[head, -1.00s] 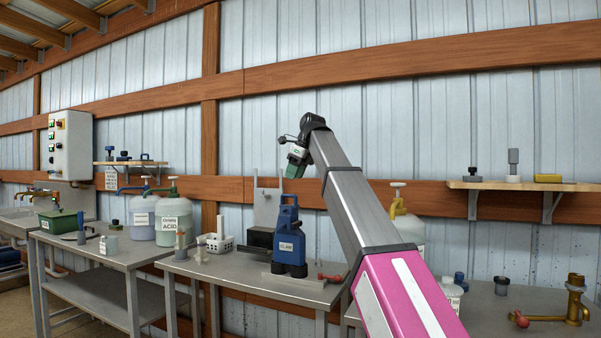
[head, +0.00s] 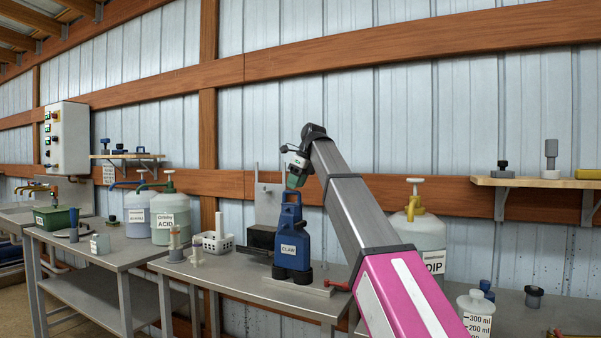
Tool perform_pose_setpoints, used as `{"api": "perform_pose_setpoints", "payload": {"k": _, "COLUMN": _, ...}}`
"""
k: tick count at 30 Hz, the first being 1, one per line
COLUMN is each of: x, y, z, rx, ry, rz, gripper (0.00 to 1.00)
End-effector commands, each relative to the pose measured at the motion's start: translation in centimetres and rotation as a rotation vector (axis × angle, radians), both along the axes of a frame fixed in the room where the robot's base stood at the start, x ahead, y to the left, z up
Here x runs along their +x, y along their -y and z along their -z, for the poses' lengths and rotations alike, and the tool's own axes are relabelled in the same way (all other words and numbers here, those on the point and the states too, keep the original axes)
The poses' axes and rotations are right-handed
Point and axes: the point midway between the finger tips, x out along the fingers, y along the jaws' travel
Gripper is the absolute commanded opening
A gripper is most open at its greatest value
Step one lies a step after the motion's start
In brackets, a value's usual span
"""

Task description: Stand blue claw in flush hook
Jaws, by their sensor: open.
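The blue claw (head: 291,250), a tall blue tool with a label reading CLAW and a loop handle on top, stands upright on the middle table. A grey flat plate or base (head: 306,286) lies at its foot; I cannot tell whether the claw stands on it or behind it. My gripper (head: 294,181) hangs at the end of my arm just above the claw's handle. It is open; its fingertips are small here, and I cannot tell whether they touch the handle. I cannot make out for sure which part is the flush hook.
A grey upright plate (head: 267,203) stands behind the claw. A white basket (head: 217,241) is left of it, and a red-handled part (head: 338,286) is to its right. A large DIP jug (head: 420,235) stands behind my arm. Acid jugs (head: 171,215) are on the left table.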

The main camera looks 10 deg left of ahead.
Motion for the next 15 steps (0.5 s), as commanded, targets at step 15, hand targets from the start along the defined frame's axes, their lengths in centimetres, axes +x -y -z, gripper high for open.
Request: {"api": "perform_pose_setpoints", "payload": {"k": 15, "x": 0.5, "y": -1.6, "z": 4.0, "rx": 0.0, "ry": 0.0, "rz": 0.0, "gripper": 0.45}}
